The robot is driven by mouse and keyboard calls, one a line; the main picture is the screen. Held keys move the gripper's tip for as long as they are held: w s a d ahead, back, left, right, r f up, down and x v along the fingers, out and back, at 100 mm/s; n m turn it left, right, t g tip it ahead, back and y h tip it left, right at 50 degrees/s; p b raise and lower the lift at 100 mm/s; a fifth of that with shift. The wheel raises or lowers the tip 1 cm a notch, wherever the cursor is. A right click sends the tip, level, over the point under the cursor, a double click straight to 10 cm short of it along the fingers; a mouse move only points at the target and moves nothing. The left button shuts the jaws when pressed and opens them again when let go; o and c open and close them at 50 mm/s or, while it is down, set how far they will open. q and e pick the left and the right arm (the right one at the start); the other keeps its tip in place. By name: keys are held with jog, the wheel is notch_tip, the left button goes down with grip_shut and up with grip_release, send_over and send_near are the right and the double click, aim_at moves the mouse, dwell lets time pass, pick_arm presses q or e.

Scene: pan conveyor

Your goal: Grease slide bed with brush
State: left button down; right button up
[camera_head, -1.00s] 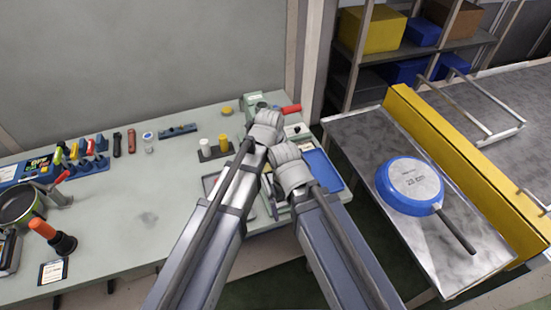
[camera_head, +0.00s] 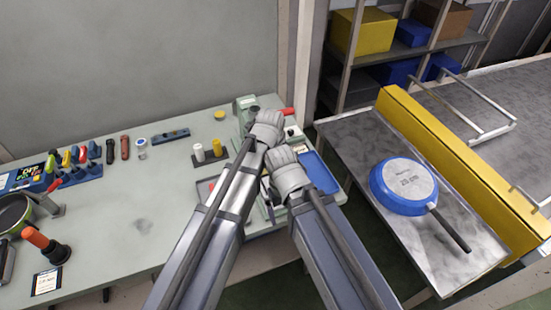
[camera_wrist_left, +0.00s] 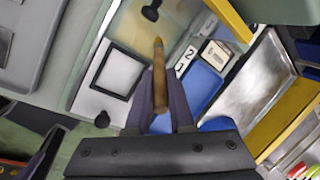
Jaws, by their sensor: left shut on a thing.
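My left gripper (camera_wrist_left: 162,106) is shut on the brown handle of a brush (camera_wrist_left: 159,74) in the left wrist view. The brush tip points away over a pale beige surface (camera_wrist_left: 122,50) that may be the slide bed; I cannot tell whether it touches. In the head view my left gripper (camera_head: 266,128) is over the green machine (camera_head: 245,103) at the bench's right end. My right gripper (camera_head: 287,166) is just below and right of it; its fingers are hidden, and so is most of the machine.
A blue tray (camera_head: 320,172) lies at the bench's right end. A blue pan (camera_head: 404,186) lies upside down on the metal table (camera_head: 350,136) beside a yellow rail (camera_head: 440,140). Two small cylinders stand in a dark holder (camera_head: 210,158) left of my arms. The bench middle is mostly clear.

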pick_arm(q)
jog(key=shift+s+d, duration=0.2)
jog(key=shift+d, duration=0.45)
jog(key=shift+s+a, duration=0.2)
jog(key=shift+a, duration=1.6)
jog(key=shift+w+a, duration=0.1)
jog(key=shift+a, duration=0.1)
jog(key=shift+w+a, duration=0.2)
jog(key=shift+a, duration=0.55)
jog(key=shift+a, duration=0.15)
